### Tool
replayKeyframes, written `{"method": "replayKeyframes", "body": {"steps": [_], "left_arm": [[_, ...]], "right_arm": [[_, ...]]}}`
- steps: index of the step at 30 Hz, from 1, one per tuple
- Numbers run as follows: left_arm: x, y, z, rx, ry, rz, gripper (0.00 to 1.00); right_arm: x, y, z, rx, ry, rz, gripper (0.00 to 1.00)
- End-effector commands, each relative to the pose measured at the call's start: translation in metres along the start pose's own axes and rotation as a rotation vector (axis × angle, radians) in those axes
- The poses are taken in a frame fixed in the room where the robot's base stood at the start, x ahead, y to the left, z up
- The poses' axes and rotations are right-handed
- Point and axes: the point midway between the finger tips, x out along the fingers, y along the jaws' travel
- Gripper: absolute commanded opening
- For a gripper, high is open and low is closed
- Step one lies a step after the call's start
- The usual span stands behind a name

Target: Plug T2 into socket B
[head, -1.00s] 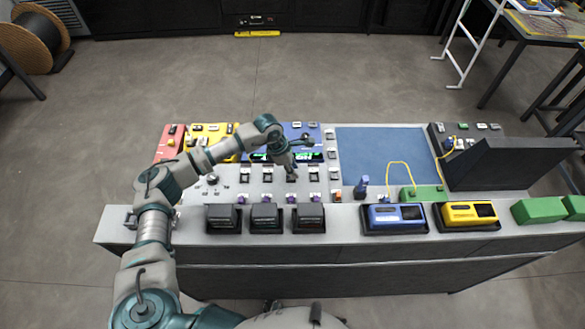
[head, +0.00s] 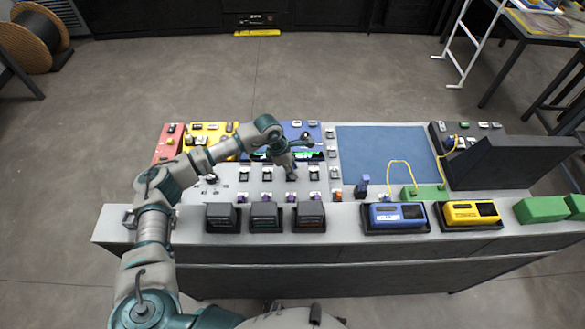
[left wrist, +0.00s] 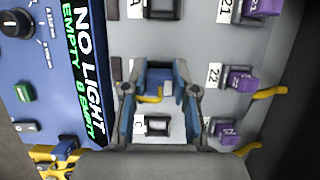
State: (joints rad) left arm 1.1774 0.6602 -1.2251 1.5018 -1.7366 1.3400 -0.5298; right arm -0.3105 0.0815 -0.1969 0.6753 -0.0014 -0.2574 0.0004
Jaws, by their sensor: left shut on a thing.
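My left gripper (head: 289,172) is over the grey panel, at the row of sockets. The plug is between the socket labelled A (left wrist: 162,8) and the socket labelled C (left wrist: 157,126), where socket B would be. The fingers and plug hide that socket and its label, so I cannot tell whether the plug is seated. My right gripper is not in view.
Purple plugs (left wrist: 238,82) with yellow tails stand along the panel's edge. A display (left wrist: 84,80) reads "NO LIGHT". Dark boxes (head: 266,218), a blue device (head: 397,217) and a yellow device (head: 470,214) line the front.

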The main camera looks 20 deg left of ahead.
Motion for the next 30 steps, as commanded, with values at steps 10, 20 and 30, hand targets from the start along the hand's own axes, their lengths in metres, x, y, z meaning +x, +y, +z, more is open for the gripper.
{"method": "replayKeyframes", "body": {"steps": [10, 20, 30], "left_arm": [[-0.001, 0.0, 0.0, 0.0, 0.0, 0.0, 0.57], [-0.032, 0.001, 0.0, 0.001, -0.002, 0.004, 0.57], [-0.102, 0.002, 0.0, 0.0, -0.001, 0.002, 0.57]], "right_arm": [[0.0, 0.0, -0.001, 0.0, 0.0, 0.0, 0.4], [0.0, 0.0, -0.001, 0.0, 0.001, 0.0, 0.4], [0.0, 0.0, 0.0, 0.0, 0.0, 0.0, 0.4]]}}
